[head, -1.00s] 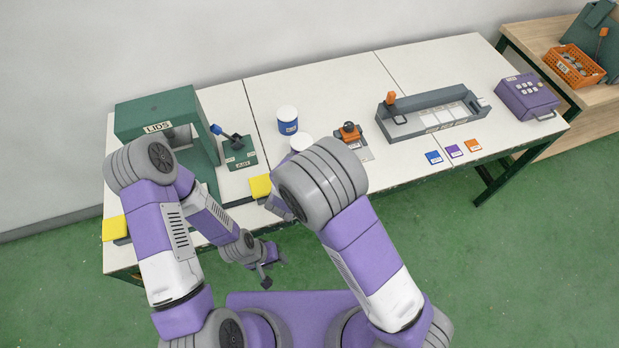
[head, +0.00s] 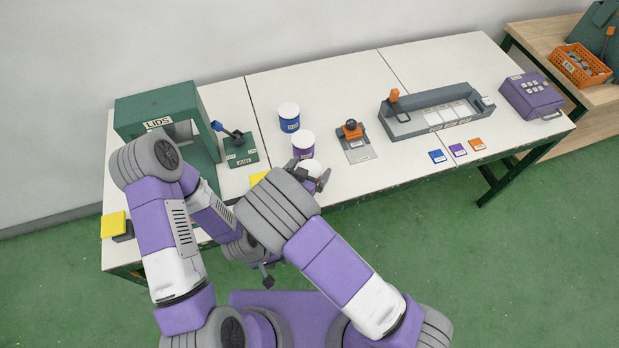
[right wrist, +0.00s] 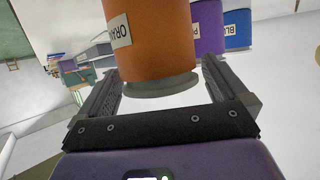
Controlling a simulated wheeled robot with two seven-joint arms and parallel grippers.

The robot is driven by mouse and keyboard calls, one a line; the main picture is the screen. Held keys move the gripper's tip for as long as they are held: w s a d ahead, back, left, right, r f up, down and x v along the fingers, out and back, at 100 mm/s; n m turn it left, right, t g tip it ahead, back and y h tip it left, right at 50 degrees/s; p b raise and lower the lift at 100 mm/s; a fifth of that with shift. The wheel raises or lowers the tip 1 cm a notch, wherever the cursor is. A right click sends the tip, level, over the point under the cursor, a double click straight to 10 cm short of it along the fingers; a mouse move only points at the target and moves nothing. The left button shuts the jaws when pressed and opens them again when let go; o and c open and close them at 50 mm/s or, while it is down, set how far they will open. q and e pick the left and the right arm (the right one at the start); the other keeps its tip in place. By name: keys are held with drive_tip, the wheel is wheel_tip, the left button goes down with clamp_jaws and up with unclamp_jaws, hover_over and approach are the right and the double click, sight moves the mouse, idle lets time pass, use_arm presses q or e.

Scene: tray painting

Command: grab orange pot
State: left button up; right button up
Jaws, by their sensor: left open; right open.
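The orange pot (right wrist: 150,45), with a label reading "ORA", stands between the two fingers of my right gripper (right wrist: 162,75) in the right wrist view. The fingers are open, with a gap visible to the pot on the right side. In the head view only the pot's pale top (head: 311,167) shows; its body is hidden by my right gripper (head: 318,180) and arm. My left gripper (head: 268,278) is open and empty, low in front of the table edge, far from the pot.
A purple pot (head: 303,146) and a blue pot (head: 289,120) stand in a row behind the orange pot. A green lever device (head: 240,150) is left of them, and an orange-topped stamp device (head: 352,135) is right. A yellow block (head: 258,178) lies near the table's front edge.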

drive_tip(key=c, duration=1.3)
drive_tip(key=shift+r, duration=0.2)
